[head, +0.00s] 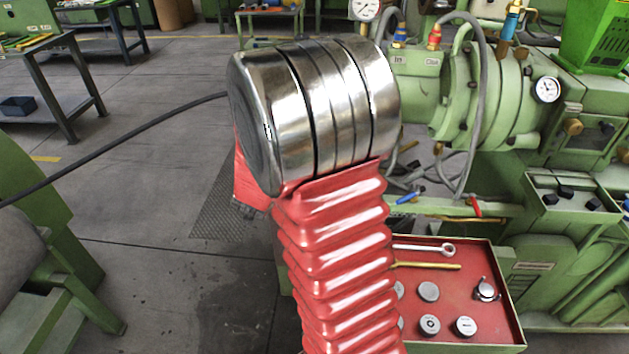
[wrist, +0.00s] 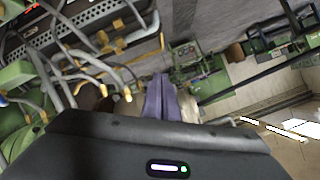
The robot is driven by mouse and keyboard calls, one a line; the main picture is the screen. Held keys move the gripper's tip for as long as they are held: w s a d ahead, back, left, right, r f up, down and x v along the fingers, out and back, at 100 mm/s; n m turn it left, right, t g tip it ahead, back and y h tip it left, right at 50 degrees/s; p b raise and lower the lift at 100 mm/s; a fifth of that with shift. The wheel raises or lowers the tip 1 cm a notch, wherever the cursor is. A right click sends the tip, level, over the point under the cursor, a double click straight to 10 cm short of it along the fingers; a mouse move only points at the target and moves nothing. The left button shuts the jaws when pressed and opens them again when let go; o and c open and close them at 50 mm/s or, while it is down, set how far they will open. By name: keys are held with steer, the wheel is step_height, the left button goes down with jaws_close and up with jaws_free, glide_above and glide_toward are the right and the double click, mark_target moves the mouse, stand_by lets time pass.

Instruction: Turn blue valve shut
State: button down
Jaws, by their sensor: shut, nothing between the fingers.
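In the head view, a small blue lever handle (head: 408,198) sits low on the green extruder (head: 420,90), just right of my arm. A blue fitting (head: 400,33) stands on top of the machine, and a taller blue-topped fitting (head: 514,20) is farther right. I cannot tell which of these is the valve. My gripper shows in the wrist view, its two purple-grey fingers (wrist: 159,98) pressed together and empty. It touches nothing that I can make out. In the head view my arm hides the gripper. I cannot pick out a blue valve in the wrist view.
A red handle (head: 473,207) and a red fitting (head: 434,36) are near the blue ones. Grey hoses (head: 480,100) loop around the machine. A red tray (head: 465,285) with tools and round parts stands below. Open floor (head: 150,190) lies at left, beyond a thin dark cable.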

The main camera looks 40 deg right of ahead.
steer(key=s+a+r+n+t+y, duration=0.15)
steer(key=a+r+n+y, duration=0.3)
steer(key=a, duration=0.55)
steer(key=s+a+r+n+g+y, duration=0.1)
steer(key=s+a+r+n+y, duration=0.25)
steer(key=a+r, duration=0.45)
steer(key=s+a+n+g, duration=0.2)
steer(key=s+a+n, duration=0.1)
steer(key=s, duration=0.7)
steer(key=s+a+n+g, duration=0.2)
steer(key=s+a+n, duration=0.2)
steer(key=s, duration=0.7)
steer(key=shift+a+r, duration=0.15)
steer(key=shift+a, duration=0.3)
steer(key=shift+s, duration=0.1)
